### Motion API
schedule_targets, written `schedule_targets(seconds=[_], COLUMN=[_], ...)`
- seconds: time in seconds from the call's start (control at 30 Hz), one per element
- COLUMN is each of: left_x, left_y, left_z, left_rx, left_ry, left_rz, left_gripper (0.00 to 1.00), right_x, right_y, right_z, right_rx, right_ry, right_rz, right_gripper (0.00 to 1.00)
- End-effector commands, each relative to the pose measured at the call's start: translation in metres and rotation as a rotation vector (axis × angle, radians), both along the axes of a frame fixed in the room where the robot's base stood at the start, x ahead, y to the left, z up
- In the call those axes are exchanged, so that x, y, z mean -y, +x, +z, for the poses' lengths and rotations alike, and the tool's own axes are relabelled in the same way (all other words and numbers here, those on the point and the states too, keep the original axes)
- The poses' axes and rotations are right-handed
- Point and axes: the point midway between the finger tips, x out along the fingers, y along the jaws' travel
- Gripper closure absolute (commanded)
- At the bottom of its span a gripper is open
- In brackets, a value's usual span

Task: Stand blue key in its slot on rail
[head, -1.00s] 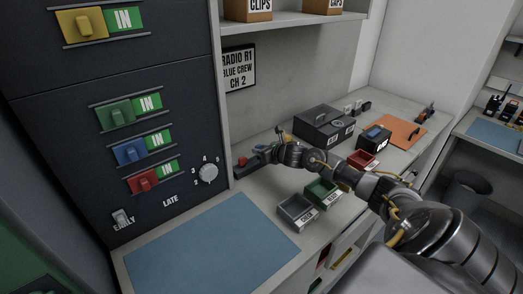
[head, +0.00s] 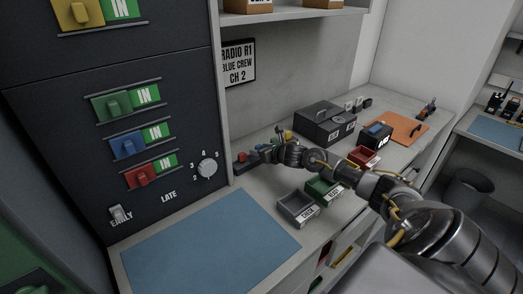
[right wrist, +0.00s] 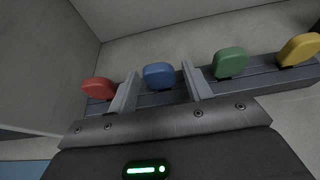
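The rail (right wrist: 258,76) is a grey bar that holds a row of upright keys. In the right wrist view the blue key (right wrist: 159,75) stands on the rail between the red key (right wrist: 98,88) and the green key (right wrist: 230,62). The yellow key (right wrist: 299,49) is at the far right end. My right gripper (right wrist: 160,88) is open, with one finger on each side of the blue key and gaps visible beside it. The foot of the blue key is partly hidden. In the head view my right gripper (head: 266,152) is at the rail by the wall. My left gripper is out of view.
A grey tray (head: 298,222), a green tray (head: 337,200) and a red tray (head: 377,159) stand along the counter. A black box (head: 325,136) is behind the arm. A dark panel with coloured switches (head: 128,146) rises at left. The blue mat (head: 210,245) is bare.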

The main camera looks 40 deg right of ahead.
Motion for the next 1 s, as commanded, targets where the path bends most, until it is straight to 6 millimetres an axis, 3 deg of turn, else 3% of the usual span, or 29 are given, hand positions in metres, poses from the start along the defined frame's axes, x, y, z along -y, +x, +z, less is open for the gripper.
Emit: schedule_targets(seconds=[0.43,0.8,1.0], left_x=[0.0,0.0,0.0], left_y=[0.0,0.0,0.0], left_z=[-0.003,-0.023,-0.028], left_rx=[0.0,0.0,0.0], left_ry=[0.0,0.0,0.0], left_rz=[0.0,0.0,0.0], left_gripper=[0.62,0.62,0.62], right_x=[0.001,-0.001,-0.001], right_y=[-0.007,-0.07,-0.093], right_z=[0.002,0.025,0.036], right_rx=[0.0,-0.003,-0.002], right_ry=[-0.002,-0.006,-0.004], right_rz=[0.0,0.003,0.0], right_gripper=[0.43,0.43,0.43])
